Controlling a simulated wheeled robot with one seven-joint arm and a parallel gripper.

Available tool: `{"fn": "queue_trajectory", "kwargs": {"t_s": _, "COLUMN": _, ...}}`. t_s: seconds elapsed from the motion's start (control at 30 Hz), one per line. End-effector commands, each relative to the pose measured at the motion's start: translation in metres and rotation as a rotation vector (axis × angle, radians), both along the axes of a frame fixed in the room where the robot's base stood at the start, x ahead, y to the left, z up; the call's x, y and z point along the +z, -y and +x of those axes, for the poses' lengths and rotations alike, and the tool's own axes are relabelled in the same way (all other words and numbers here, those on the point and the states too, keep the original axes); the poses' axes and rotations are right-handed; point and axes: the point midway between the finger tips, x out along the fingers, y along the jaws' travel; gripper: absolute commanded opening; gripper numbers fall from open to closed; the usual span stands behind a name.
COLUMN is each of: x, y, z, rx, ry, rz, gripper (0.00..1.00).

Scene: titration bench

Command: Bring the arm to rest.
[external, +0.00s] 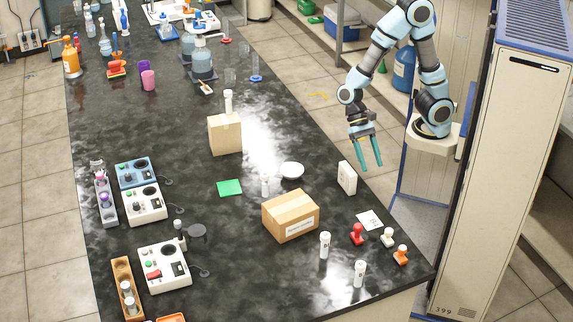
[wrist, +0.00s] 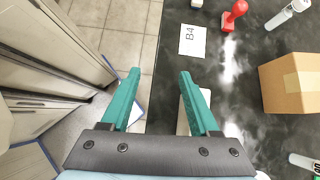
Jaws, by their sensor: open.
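My gripper (external: 371,154) hangs from my arm above the right edge of the dark bench (external: 330,190), with its two teal fingers pointing down. It also shows in the wrist view (wrist: 158,80), where the fingers are apart with nothing between them. Floor and the bench edge lie below the gap. A white box (external: 347,178) stands on the bench just below and left of the fingers in the external view. In the wrist view it is partly hidden behind the right finger.
A cardboard box (external: 290,215) sits on the bench. Near its front right corner are a white card (external: 370,219) marked B4 in the wrist view, a red stamp (external: 356,234), a white stamp (external: 388,237) and an orange stamp (external: 401,255). A tall cabinet (external: 500,180) stands right of my arm.

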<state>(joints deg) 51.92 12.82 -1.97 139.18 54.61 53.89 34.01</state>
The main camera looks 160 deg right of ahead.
Motion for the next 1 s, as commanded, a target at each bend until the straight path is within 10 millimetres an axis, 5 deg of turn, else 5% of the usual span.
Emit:
{"fn": "queue_trajectory", "kwargs": {"t_s": 0.1, "x": -0.012, "y": -0.046, "z": -0.018, "rx": 0.346, "ry": -0.028, "rz": -0.166, "gripper": 0.62}}
{"fn": "queue_trajectory", "kwargs": {"t_s": 0.2, "x": -0.023, "y": -0.066, "z": -0.027, "rx": 0.692, "ry": -0.002, "rz": -0.344, "gripper": 0.62}}
{"fn": "queue_trajectory", "kwargs": {"t_s": 0.53, "x": -0.028, "y": -0.106, "z": -0.009, "rx": 1.755, "ry": 0.264, "rz": -0.862, "gripper": 0.62}}
{"fn": "queue_trajectory", "kwargs": {"t_s": 0.7, "x": -0.025, "y": -0.119, "z": 0.002, "rx": 1.996, "ry": 0.361, "rz": -0.975, "gripper": 0.62}}
{"fn": "queue_trajectory", "kwargs": {"t_s": 1.0, "x": -0.024, "y": -0.121, "z": 0.004, "rx": 2.035, "ry": 0.376, "rz": -0.993, "gripper": 0.62}}
